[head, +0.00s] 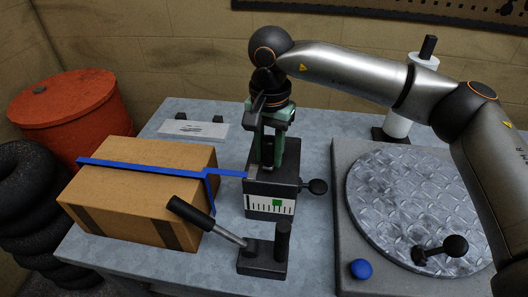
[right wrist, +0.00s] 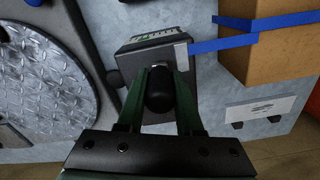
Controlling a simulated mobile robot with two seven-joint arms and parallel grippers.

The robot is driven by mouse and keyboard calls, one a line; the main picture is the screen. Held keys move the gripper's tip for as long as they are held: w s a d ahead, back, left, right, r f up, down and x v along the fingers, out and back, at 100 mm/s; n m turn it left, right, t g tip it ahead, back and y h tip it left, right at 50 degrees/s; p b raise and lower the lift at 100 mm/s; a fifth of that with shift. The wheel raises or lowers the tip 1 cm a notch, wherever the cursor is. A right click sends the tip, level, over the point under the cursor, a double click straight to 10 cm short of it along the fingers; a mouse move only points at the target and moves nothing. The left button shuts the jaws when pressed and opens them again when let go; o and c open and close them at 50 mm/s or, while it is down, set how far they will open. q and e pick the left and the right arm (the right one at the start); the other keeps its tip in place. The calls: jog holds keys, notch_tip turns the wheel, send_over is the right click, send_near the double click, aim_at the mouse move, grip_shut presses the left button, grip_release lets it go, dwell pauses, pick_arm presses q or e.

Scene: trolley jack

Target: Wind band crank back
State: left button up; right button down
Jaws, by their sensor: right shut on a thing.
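The band tensioner is a dark block (head: 287,182) near the middle of the table, with a white scale (head: 285,207) and a green mark on its front. My right gripper (head: 268,150) reaches down over it from above. In the right wrist view its green fingers (right wrist: 160,98) are shut on a black rounded knob (right wrist: 160,90), seemingly the crank's handle. The crank's arm is hidden below the knob. A blue band (head: 140,165) runs from across the cardboard box (head: 140,185) to the block's left side. My left gripper is not in view.
A lever with a black handle (head: 190,212) stands in front of the block, and a black side knob (head: 318,187) sticks out right. A turntable with a patterned metal disc (head: 410,205) and a blue button (head: 361,268) lies right. A white roll (head: 398,115) stands behind.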

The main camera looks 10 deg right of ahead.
jog(key=shift+s+d+n, duration=0.1)
jog(key=shift+d+n, duration=0.1)
jog(key=shift+n, duration=0.2)
jog(key=shift+r, duration=0.1)
jog(key=c, duration=0.6)
grip_release()
notch_tip(320, 180, up, 12)
jog(key=shift+r, duration=0.25)
